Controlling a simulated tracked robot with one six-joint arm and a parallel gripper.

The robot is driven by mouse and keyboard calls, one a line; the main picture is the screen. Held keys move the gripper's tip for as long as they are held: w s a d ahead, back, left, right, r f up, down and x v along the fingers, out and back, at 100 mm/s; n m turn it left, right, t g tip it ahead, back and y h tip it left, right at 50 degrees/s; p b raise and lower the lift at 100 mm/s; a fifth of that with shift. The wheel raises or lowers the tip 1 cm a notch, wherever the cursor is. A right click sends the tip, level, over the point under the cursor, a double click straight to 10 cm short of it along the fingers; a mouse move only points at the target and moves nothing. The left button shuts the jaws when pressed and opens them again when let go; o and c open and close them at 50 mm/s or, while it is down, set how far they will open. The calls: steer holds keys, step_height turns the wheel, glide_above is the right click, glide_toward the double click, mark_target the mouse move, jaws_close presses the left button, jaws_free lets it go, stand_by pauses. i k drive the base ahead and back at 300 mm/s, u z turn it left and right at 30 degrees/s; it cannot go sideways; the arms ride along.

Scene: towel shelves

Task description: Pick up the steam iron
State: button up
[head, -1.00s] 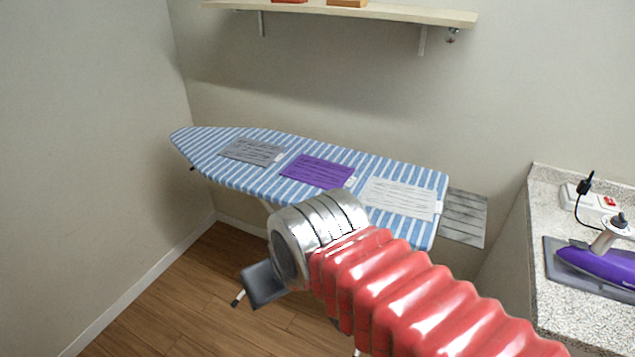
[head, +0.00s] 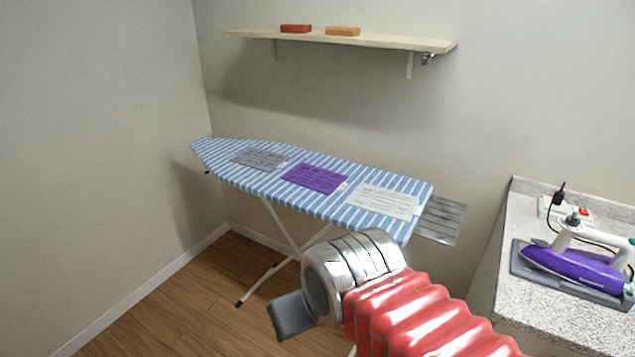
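The steam iron (head: 578,268) is purple with a white handle. It lies on a dark grey rest pad (head: 530,270) on the speckled counter at the right. My gripper (head: 292,316) hangs at the end of my red, ribbed arm with a silver wrist, low in front of the ironing board. It is well to the left of the iron and apart from it. One dark grey finger part shows; the rest is hidden behind the wrist, so I cannot tell its opening.
A blue-striped ironing board (head: 240,178) holds a grey, a purple (head: 314,178) and a white cloth (head: 384,200). A wall shelf (head: 390,42) bears a red and an orange block. The speckled counter (head: 545,325) has a socket with a black plug (head: 560,194). Wooden floor (head: 150,310) is clear at left.

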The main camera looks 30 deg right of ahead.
mark_target(601, 273)
steer(key=z, duration=0.95)
steer(key=i, duration=1)
steer(key=k, duration=0.5)
steer(key=z, duration=0.55)
